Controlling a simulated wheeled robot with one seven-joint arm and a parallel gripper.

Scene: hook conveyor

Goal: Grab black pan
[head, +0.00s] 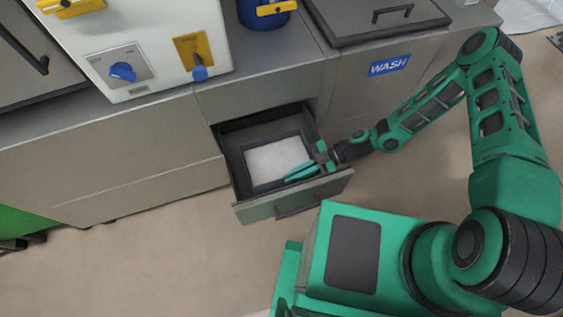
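An open drawer (262,211) sticks out from the grey cabinet. Inside it lies a dark rectangular pan-like frame (246,168) around a pale, whitish surface; I cannot tell for certain whether this is the black pan. My gripper (300,172) is over the right front part of the drawer, at the frame's right front corner, with its green fingers pointing left. The fingers cover that corner. The view is too small to show whether they are open, or touch the rim.
The drawer front with its handle (298,203) stands out over the floor. A white box (150,45) with a blue knob, a blue container (266,14) and a dark lid (378,18) are on the counter. A blue WASH sign (389,65) is right of the drawer.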

